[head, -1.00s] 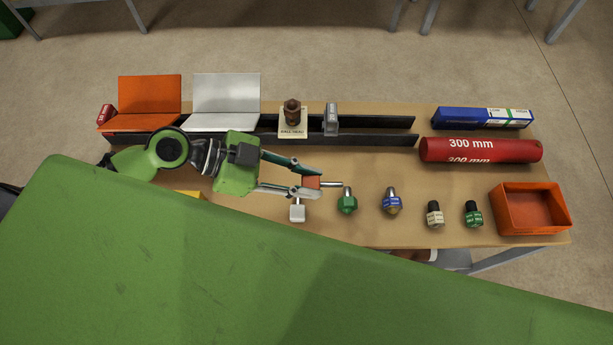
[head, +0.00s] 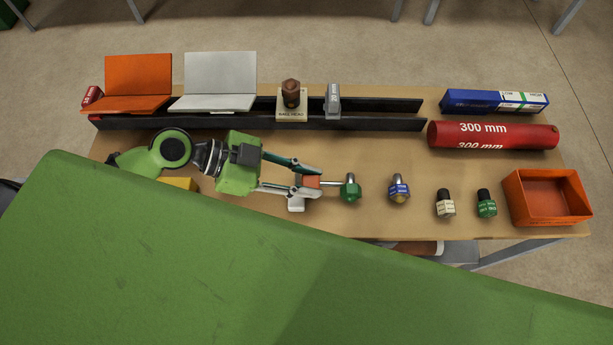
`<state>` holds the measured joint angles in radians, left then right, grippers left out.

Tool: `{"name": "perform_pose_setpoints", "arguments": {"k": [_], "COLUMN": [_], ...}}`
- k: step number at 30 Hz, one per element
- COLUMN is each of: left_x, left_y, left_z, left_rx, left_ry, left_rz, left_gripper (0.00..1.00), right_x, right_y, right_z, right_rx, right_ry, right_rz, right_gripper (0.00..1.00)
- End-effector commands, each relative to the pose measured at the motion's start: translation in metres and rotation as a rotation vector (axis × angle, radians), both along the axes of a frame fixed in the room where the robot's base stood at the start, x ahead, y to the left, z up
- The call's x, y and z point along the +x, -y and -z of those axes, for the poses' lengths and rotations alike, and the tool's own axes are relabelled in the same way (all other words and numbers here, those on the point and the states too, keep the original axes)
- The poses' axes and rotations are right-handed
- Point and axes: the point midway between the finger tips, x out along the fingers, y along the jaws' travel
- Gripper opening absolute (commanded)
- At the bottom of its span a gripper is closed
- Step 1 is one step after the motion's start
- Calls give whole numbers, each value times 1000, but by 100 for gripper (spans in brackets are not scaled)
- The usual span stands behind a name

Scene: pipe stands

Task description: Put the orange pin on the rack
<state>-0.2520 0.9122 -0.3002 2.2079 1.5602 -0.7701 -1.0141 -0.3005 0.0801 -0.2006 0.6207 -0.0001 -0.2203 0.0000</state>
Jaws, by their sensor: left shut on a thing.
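The orange pin (head: 312,181) has an orange head and a thin grey shaft pointing right. My left gripper (head: 311,184) is shut on its head, above the front part of the table. The shaft's tip appears right beside a green pin (head: 350,190); I cannot tell whether they touch. The rack (head: 385,123) is a pair of long black rails behind the gripper. It carries an orange angled plate (head: 139,78), a white angled plate (head: 219,80), a brown-topped block (head: 291,103) and a grey block (head: 332,101). My right gripper is not in view.
A white piece (head: 296,206) is partly hidden under my gripper. A blue-banded pin (head: 399,189) and two small dark-topped pieces stand to the right. An orange bin (head: 547,216), red tube (head: 492,135) and blue box (head: 494,102) fill the right end. The rails' right stretch is clear.

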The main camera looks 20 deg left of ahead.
Motion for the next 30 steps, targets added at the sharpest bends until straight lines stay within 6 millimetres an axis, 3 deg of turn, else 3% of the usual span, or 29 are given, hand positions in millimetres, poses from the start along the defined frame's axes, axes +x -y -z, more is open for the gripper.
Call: {"name": "perform_pose_setpoints", "arguments": {"k": [16,17,30], "left_x": [0,0,0], "left_y": [0,0,0], "left_z": [5,4,4], "left_rx": [0,0,0], "left_ry": [0,0,0], "left_rz": [0,0,0], "left_gripper": [2,27,27], "right_x": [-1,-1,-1], "right_y": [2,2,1], "right_z": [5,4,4], "right_rx": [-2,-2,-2], "right_ry": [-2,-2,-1], "right_rz": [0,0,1], "right_gripper": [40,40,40]}}
